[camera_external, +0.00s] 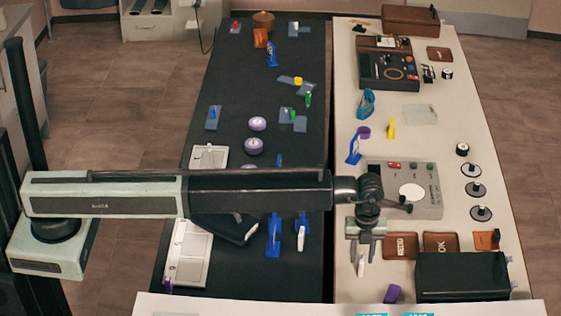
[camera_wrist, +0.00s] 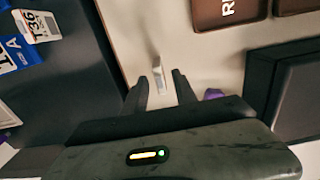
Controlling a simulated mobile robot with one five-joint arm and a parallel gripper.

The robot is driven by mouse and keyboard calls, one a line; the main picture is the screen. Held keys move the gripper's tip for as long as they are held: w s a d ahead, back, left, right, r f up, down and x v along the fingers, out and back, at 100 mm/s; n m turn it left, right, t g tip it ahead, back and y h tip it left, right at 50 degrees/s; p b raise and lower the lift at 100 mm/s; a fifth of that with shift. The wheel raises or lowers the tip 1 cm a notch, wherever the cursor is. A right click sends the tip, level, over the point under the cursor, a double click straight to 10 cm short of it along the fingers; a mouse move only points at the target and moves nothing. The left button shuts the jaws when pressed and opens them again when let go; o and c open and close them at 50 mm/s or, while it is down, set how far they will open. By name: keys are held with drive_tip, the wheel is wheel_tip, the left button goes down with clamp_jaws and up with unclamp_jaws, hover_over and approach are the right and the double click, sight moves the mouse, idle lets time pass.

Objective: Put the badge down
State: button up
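A small narrow white piece (camera_wrist: 158,76), probably the badge, shows nearly edge-on between my fingertips in the wrist view. No lettering can be read on it. In the outside view it appears as a white piece (camera_external: 361,266) on the pale table, just below my gripper (camera_external: 364,246). My gripper (camera_wrist: 160,90) is open in the wrist view, with a gap between the piece and each finger. Whether the piece stands upright or leans is hard to tell.
A black box (camera_external: 462,276) stands to the right of my gripper, with brown labelled pads (camera_external: 440,244) behind it. A purple piece (camera_external: 393,293) lies near the front edge. Blue and white tags (camera_external: 274,235) are left on the dark table (camera_external: 300,285). A grey panel (camera_external: 428,205) lies behind.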

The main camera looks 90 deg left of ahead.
sight(362, 257)
wheel_tip(362, 257, up, 11)
drive_tip(key=p, duration=0.9)
drive_tip(key=s+d+n, duration=0.4)
drive_tip(key=s+n, duration=0.5)
drive_tip(key=s, duration=0.7)
drive_tip(key=s+d+n, duration=0.4)
drive_tip(key=s+n, duration=0.5)
drive_tip(key=s, duration=0.7)
drive_tip(key=shift+s+f, duration=0.3)
drive_tip(key=shift+f, duration=0.05)
drive_tip(key=shift+f+b, duration=0.95)
drive_tip(key=shift+f, duration=0.05)
